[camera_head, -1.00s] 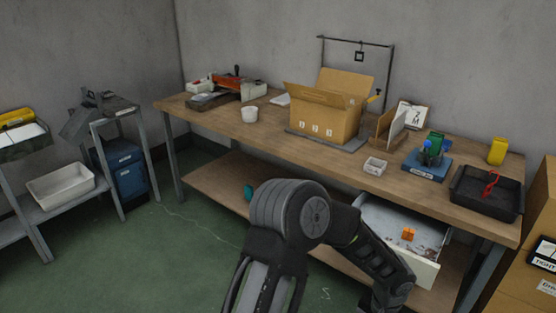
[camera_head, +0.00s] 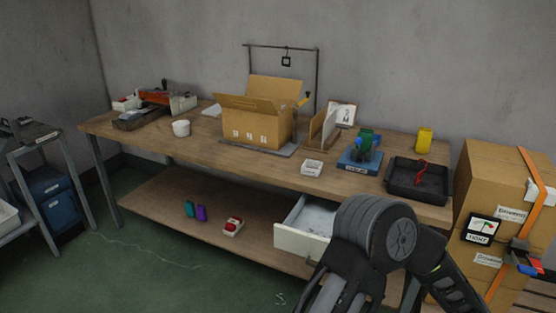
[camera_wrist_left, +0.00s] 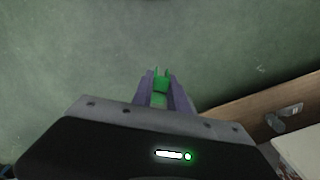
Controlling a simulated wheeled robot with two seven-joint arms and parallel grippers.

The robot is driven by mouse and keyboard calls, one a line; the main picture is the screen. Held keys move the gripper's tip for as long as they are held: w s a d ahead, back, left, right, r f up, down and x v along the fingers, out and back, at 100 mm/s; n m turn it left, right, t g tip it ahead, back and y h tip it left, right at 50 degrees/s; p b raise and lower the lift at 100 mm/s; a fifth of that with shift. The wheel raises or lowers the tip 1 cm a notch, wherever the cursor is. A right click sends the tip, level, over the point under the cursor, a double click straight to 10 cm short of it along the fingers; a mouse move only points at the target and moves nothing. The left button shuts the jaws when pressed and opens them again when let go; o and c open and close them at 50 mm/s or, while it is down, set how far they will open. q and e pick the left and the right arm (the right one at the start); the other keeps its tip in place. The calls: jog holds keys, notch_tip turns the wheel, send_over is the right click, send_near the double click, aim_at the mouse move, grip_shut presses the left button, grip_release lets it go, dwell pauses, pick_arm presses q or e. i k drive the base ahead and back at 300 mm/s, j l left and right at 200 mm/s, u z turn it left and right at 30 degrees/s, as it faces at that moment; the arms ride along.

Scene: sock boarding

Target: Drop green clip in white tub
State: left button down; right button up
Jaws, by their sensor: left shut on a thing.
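In the left wrist view my left gripper (camera_wrist_left: 160,78) is shut on the green clip (camera_wrist_left: 161,86). The clip stands out between the fingertips, over the green floor. In the head view one of my arms fills the lower right, but no fingers show there. A small round white tub (camera_head: 181,128) stands upright on the left part of the workbench, apart from any gripper. A larger white bin (camera_head: 7,217) on the grey rack is cut off at the left edge. My right gripper is not in view.
The workbench (camera_head: 215,152) holds a cardboard box (camera_head: 262,122), a small white dish (camera_head: 312,168), a blue stand (camera_head: 360,162) and a black tray (camera_head: 405,178). A drawer (camera_head: 302,240) hangs open below, partly behind my arm. Stacked cartons (camera_head: 500,185) stand at right.

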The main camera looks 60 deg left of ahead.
aim_at(181, 133)
jog(key=k+j, duration=0.15)
jog(key=j, duration=0.6)
jog(key=k+j, duration=0.15)
jog(key=j, duration=0.55)
jog(key=k+j, duration=0.2)
jog(key=j, duration=0.55)
jog(key=k+j, duration=0.15)
jog(key=j, duration=0.55)
jog(key=k+j, duration=0.15)
jog(key=j, duration=0.6)
jog(key=k+j, duration=0.15)
jog(key=j, duration=0.55)
jog(key=k+j, duration=0.2)
jog(key=j, duration=0.55)
jog(key=k+j, duration=0.15)
jog(key=j, duration=0.55)
